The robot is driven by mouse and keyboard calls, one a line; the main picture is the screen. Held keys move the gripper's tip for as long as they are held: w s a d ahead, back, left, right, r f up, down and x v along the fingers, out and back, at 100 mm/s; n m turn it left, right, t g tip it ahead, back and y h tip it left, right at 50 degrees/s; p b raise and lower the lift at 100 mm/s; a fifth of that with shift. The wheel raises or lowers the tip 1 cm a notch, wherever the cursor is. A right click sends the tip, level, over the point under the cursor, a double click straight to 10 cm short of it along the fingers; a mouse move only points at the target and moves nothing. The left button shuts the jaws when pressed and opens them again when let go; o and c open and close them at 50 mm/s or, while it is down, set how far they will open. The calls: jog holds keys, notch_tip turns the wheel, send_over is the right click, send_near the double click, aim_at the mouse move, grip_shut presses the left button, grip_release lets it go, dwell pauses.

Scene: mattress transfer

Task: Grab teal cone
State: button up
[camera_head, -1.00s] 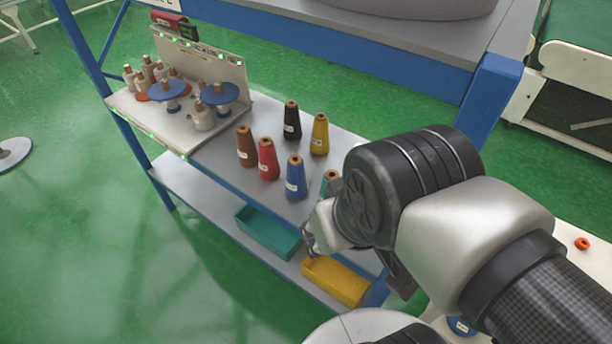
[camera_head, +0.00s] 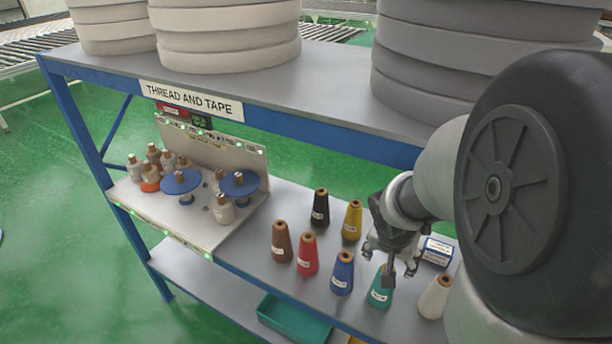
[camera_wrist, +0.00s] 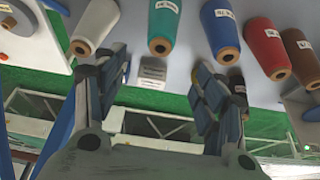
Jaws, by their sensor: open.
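The teal cone (camera_head: 379,294) stands on the grey shelf, in the row of thread cones, between the blue cone and the white cone. My gripper (camera_head: 391,262) is open and empty, just above and behind the teal cone in the head view, and hides part of its top. In the wrist view the teal cone (camera_wrist: 163,22) lies ahead between the lines of my two open fingers (camera_wrist: 160,66), with its brown tip toward me. The fingers look apart from it.
Near it stand the blue cone (camera_head: 342,274), white cone (camera_head: 434,298), yellow cone (camera_head: 352,222), red cone (camera_head: 307,255), brown cone (camera_head: 281,243) and black cone (camera_head: 320,209). A small blue-and-white box (camera_head: 437,251) lies right of my gripper.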

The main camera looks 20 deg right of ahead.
jog(key=b+x, duration=0.6)
jog(key=x, duration=0.9)
jog(key=shift+f+b, duration=0.35)
jog(key=shift+f, duration=0.1)
jog(key=shift+c, duration=0.4)
jog(key=c, duration=1.3)
jog(key=shift+o, duration=0.2)
